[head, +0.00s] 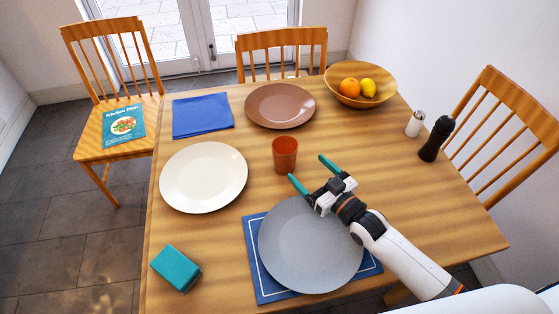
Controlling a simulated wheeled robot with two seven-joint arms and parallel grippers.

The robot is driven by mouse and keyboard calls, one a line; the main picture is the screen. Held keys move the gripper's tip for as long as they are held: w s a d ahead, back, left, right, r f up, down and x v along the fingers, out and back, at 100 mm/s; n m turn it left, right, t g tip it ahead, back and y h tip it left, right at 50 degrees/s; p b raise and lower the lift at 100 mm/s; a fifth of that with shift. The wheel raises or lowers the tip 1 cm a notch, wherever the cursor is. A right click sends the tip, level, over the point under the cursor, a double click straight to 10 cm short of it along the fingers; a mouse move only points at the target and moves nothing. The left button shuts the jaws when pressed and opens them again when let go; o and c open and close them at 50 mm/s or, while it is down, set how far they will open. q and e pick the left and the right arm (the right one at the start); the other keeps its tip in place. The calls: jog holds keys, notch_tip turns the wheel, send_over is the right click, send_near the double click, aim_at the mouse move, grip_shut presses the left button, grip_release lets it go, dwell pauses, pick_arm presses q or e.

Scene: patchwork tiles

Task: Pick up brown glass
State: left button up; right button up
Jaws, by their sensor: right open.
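The brown glass (284,155) stands upright near the middle of the wooden table. It is a small orange-brown tumbler. My right gripper (308,168) reaches in from the lower right with its teal fingers apart, pointing up and to the left. It is open, with nothing between the fingers. Its left fingertip is just below and right of the glass, and its other fingertip is farther right; I see a gap between the glass and the fingers. My left gripper does not show.
A grey plate (300,260) on a blue placemat (255,232) lies under my gripper. A white plate (203,176) is left of the glass, a brown plate (280,106) behind. A fruit bowl (345,94), white shaker (414,124), black mill (435,139), teal box (175,267) and blue napkin (202,116) surround.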

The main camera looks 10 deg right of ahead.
aim_at(278, 142)
jog(key=x, duration=0.6)
jog(key=shift+w+a+r+p, duration=0.1)
jog(key=shift+w+a+p, duration=0.15)
jog(key=shift+w+p, duration=0.05)
jog(key=w+a, duration=0.1)
jog(key=w+a+r, duration=0.1)
jog(key=w, duration=0.1)
jog(key=shift+w+a+p, duration=0.2)
jog(key=shift+p, duration=0.15)
jog(key=shift+w+a+f, duration=0.15)
jog(key=shift+w+a, duration=0.1)
jog(key=shift+w, duration=0.25)
jog(key=c, duration=1.2)
